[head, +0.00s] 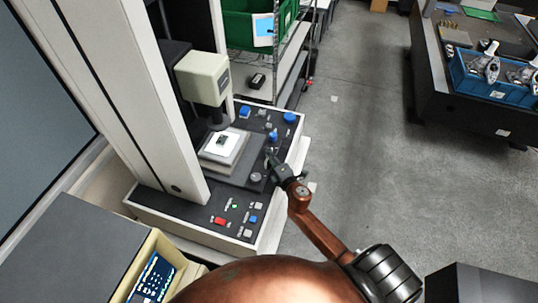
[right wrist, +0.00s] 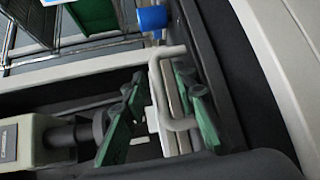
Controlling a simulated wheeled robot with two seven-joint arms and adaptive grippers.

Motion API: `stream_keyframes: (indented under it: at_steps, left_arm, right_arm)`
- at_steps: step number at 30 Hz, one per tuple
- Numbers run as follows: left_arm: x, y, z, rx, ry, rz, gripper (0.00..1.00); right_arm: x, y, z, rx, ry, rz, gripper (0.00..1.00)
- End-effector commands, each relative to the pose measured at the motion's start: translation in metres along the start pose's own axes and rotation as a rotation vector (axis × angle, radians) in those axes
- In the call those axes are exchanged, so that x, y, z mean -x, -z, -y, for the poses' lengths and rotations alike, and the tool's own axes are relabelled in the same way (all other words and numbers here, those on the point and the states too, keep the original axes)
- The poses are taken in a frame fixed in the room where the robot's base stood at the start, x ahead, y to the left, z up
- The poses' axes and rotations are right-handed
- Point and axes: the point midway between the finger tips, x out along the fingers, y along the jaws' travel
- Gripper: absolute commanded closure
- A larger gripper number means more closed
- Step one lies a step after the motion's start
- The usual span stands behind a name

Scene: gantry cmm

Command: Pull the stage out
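The stage (head: 240,178) is a dark slide with a light grey plate (head: 212,152) on top, under the cream measuring head, in the machine's black base. A small dark part on a white square lies on the plate. My right gripper (head: 271,160) is at the stage's right edge. In the right wrist view, its green fingers (right wrist: 158,115) stand apart on either side of a pale grey loop handle (right wrist: 155,85). A gap shows between the handle and the left finger, so the gripper looks open around it. My left gripper is not in view.
The cream measuring head (head: 204,78) hangs over the stage. Blue knobs (head: 290,117) and several buttons, one red (head: 219,221), sit on the base panel. A wire rack (head: 285,70) with a green bin stands behind. Open floor (head: 360,130) lies to the right.

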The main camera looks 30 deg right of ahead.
Motion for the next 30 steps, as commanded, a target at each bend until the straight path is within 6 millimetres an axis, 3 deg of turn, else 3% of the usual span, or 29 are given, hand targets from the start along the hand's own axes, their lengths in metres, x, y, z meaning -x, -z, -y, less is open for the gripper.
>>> stream_keyframes:
  at_steps: [2, 13, 30]
  left_arm:
    - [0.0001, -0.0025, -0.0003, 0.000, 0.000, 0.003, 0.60]
    - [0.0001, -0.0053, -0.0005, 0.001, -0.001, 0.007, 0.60]
    - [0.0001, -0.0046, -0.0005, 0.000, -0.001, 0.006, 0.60]
  right_arm:
    - [0.0002, 0.0000, -0.0001, 0.000, 0.000, 0.000, 0.74]
    - [0.0004, -0.0001, -0.0001, 0.000, 0.000, 0.000, 0.99]
    - [0.0004, -0.0004, 0.0004, 0.000, 0.001, 0.000, 1.00]
